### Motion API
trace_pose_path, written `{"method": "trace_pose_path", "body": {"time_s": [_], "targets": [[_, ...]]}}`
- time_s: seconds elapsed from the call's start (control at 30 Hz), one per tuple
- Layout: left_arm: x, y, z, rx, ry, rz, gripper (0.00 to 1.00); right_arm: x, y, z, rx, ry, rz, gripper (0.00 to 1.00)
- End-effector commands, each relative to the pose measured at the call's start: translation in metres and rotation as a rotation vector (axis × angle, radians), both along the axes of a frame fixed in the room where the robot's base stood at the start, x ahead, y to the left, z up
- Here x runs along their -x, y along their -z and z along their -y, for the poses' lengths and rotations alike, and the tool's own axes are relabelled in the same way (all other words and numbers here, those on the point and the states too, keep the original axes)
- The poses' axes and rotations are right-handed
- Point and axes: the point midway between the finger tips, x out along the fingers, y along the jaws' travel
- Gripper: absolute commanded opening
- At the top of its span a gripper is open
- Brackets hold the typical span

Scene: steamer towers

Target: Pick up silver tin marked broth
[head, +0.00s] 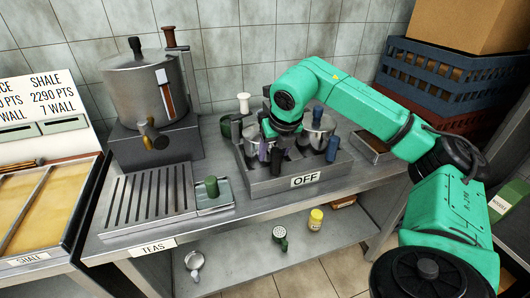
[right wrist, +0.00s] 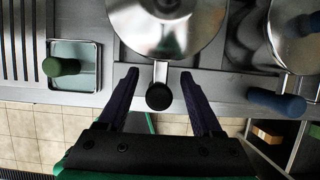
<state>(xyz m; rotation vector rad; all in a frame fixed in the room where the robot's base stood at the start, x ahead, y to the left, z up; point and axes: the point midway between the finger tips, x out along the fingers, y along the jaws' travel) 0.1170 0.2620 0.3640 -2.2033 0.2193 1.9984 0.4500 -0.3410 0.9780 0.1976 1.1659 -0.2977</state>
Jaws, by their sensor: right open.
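My right gripper (head: 270,156) is over the front of the metal warmer marked OFF. The right wrist view shows its two dark fingers (right wrist: 159,76) open, one on each side of a silver vessel's black-ended handle (right wrist: 159,97). The fingers look apart from the handle. That round silver vessel (right wrist: 165,38) is mostly hidden behind my gripper in the head view. A second silver vessel (head: 318,122) with a blue handle (head: 332,149) stands to its right. I can read no broth mark on either vessel. My left gripper is not in view.
A large urn (head: 135,90) stands at the left. A slotted drain tray (head: 145,205) and a small tray with a green-handled thing (head: 211,187) lie in front. The lower shelf holds a yellow shaker (head: 316,220).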

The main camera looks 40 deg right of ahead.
Motion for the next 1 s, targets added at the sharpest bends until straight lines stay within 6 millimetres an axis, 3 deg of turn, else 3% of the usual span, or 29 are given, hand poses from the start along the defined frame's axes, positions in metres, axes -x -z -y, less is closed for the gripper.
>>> {"method": "trace_pose_path", "body": {"time_s": [0.1,0.27,0.3,0.47,1.0], "targets": [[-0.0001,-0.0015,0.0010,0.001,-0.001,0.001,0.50,-0.0044,0.0111,0.0014,0.001,-0.001,0.001,0.67],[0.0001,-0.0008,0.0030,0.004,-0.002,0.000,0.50,-0.0048,0.0119,0.0014,0.000,-0.001,0.001,0.67],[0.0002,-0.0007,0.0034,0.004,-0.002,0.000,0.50,-0.0047,0.0118,0.0014,0.000,-0.001,0.001,0.59],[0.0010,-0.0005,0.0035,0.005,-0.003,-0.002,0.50,-0.0047,0.0116,0.0012,0.000,-0.001,0.001,0.00],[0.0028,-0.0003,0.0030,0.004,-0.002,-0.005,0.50,-0.0047,0.0111,0.0010,-0.001,-0.002,0.001,0.00]]}}
